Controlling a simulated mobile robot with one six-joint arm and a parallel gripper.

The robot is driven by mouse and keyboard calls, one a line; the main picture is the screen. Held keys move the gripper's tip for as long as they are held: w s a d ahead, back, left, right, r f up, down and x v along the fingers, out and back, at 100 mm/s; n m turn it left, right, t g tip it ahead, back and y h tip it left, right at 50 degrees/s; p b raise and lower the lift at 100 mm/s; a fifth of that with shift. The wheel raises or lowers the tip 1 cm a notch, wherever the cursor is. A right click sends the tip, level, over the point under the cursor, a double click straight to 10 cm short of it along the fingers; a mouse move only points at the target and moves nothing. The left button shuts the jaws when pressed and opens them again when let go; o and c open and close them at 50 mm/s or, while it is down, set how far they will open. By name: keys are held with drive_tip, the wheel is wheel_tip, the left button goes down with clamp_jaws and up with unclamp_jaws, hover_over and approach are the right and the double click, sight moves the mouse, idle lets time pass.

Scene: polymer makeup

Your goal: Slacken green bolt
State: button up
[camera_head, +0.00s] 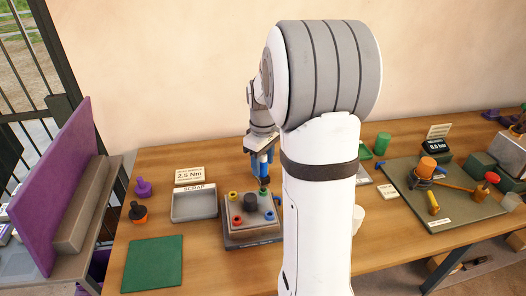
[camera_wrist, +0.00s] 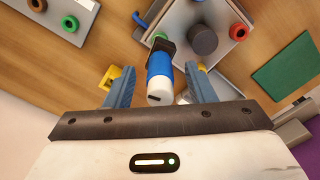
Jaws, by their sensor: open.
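The green bolt (camera_head: 264,193) sits at the back right of the grey fixture block (camera_head: 240,232). Its green edge also shows in the wrist view (camera_wrist: 160,37), partly hidden by a tool. A blue and white tool with a black end (camera_wrist: 159,75) stands with that end at the green bolt; I cannot tell how firmly it is seated. My gripper (camera_wrist: 164,72) is open, with its two blue fingers on either side of the tool and gaps visible. In the head view my gripper (camera_head: 262,160) is just above the block. A black knob (camera_head: 250,201) is at the block's middle.
Yellow (camera_head: 233,196) and red (camera_head: 238,219) pieces sit on the block's other corners. A grey scrap tray (camera_head: 194,217) and a green mat (camera_head: 152,264) lie left. Purple (camera_head: 143,187) and orange-black (camera_head: 137,213) knobs stand further left.

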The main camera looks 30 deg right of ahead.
drive_tip(key=shift+f, duration=0.15)
drive_tip(key=shift+c, duration=0.4)
clamp_jaws()
